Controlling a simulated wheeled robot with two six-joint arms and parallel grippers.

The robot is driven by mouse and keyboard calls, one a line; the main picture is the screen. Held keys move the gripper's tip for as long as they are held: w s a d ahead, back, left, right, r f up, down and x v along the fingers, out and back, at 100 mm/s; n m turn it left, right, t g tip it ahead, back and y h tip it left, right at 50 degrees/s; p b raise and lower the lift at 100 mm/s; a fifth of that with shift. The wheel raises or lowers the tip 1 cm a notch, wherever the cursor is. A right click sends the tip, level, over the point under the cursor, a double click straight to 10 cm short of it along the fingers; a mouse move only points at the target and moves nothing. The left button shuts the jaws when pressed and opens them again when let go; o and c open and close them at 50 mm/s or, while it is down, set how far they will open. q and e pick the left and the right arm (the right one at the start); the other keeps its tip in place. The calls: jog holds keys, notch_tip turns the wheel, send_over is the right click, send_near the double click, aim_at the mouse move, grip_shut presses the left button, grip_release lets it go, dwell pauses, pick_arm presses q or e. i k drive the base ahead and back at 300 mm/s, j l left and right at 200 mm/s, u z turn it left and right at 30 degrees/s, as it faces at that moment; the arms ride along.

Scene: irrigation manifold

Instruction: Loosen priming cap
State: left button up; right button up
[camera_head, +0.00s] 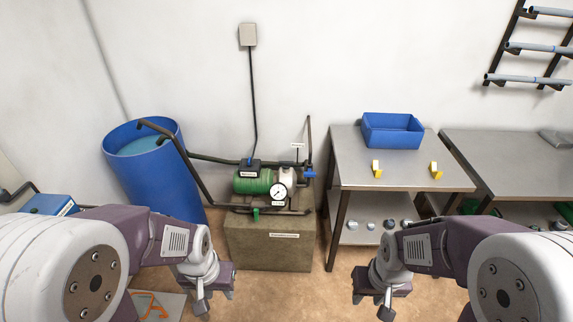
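A green pump (252,184) with a pale head (288,176) sits on a brown block against the back wall. A round pressure gauge (278,191) faces me on its front. A small label (298,145) stands above the pump head. The priming cap is too small to make out for certain. My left gripper (215,294) is in front of the block at lower left, apart from the pump. My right gripper (372,298) is lower right of the block, also apart. Both point down and appear empty; their finger gaps are unclear.
A blue barrel (165,185) stands left of the pump, with dark pipes between them. A blue valve handle (309,173) is on the pump's right. A metal table (405,170) at right holds a blue bin (392,131) and two yellow pieces. Floor shows between my arms.

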aim_at(285, 165)
jog(key=i+j+z, duration=0.2)
jog(key=i+z, duration=0.15)
jog(key=i, duration=0.2)
jog(key=i+j+z, duration=0.35)
jog(key=i, duration=0.2)
jog(key=i+j+z, duration=0.35)
jog(key=i+j, duration=0.1)
jog(key=i, duration=0.05)
